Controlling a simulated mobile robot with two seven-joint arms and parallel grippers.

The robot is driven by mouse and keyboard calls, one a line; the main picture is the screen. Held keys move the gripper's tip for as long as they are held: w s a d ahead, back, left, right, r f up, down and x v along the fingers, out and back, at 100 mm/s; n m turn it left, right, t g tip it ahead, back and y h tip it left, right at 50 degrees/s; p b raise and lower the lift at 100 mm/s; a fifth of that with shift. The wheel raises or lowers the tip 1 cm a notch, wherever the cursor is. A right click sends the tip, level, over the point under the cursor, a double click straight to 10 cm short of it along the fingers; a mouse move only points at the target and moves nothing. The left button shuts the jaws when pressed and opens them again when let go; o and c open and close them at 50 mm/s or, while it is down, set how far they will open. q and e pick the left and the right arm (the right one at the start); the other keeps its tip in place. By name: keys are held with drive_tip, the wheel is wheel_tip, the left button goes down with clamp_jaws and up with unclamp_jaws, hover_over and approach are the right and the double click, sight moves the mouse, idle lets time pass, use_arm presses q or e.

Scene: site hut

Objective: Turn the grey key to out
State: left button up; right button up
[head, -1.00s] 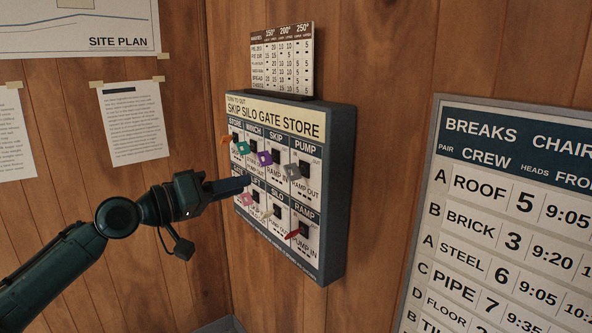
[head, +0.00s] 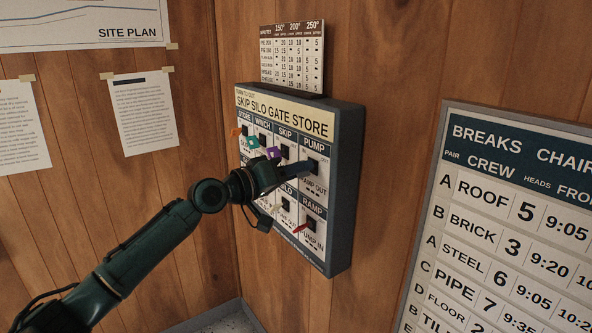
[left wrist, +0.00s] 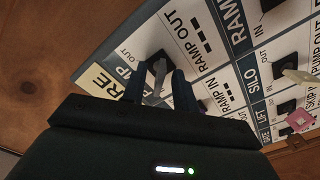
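The key panel (head: 350,150), headed SKIP SILO GATE STORE, hangs on the wood wall with two rows of black switches. The grey key (left wrist: 159,74) is in the PUMP switch, at the top right of the panel. In the left wrist view it stands between my two dark fingers, with gaps visible beside it. The black PUMP switch (head: 314,165) shows in the head view, where the gripper hides the grey key. My left gripper (head: 307,168) is open at that switch, its fingers around the key. My right gripper is not in view.
Orange (head: 235,132), teal (head: 253,142) and purple (head: 273,152) keys sit left of my gripper. A red key (head: 301,228) is in the RAMP switch below. A breaks board (head: 520,220) hangs to the right.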

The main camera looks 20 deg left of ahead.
use_arm(q)
drive_tip(key=shift+c, duration=0.3)
clamp_jaws()
